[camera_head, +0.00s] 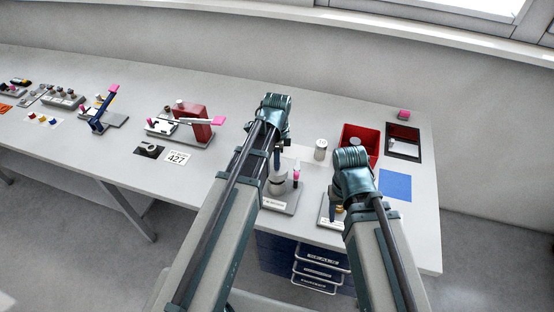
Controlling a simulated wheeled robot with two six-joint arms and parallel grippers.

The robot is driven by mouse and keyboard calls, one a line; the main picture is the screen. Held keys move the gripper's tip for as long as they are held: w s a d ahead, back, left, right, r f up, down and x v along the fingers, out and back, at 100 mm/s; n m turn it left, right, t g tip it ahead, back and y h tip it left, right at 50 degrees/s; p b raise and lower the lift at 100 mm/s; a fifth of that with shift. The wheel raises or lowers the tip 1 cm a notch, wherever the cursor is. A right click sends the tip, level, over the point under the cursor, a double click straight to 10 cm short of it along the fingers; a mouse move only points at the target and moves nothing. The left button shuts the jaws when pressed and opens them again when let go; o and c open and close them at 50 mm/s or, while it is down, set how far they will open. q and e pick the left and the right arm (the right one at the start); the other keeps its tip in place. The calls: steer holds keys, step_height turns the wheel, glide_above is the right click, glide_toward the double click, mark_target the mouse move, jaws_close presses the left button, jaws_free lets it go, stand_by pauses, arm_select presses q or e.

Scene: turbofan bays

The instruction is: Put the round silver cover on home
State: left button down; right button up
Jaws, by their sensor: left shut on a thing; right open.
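My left gripper (282,150) points down over a small grey fixture (278,203) near the bench's front. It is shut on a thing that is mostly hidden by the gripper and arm. A round silver piece (277,180), which looks like the cover, shows just below the gripper at the fixture. I cannot tell whether it is seated or held clear. A pink-tipped upright (296,174) stands beside it. My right gripper (335,212) is open and low over a pale plate (325,218) with a small gold part (339,209), to the right of the fixture.
A silver canister (320,150) stands behind, between my arms. A red bin (366,133), a black-framed tray (403,141) and a blue mat (396,185) lie at the right. A red clamp fixture (193,120) stands left. Blue drawers (275,256) sit below the bench.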

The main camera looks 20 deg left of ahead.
arm_select(q)
steer(key=shift+f+b, duration=1.8)
stand_by(0.9)
steer(key=shift+c, duration=1.1)
jaws_free()
steer(key=shift+r, duration=0.15)
step_height(320, 180, up, 7)
steer(key=p, duration=0.7)
steer(key=shift+s+d+f, duration=0.2)
steer(key=shift+f, duration=0.1)
steer(key=s+d+f+n+b, duration=0.3)
steer(key=s+d+n+b, duration=0.1)
steer(key=s, duration=0.3)
steer(key=s+d+f+n+y+b, duration=0.1)
steer(key=s+d+f+n+b, duration=0.3)
steer(key=s+d+n, duration=0.2)
steer(key=shift+s+f+n, duration=0.25)
steer(key=shift+s+n, duration=0.2)
steer(key=shift+n, duration=0.35)
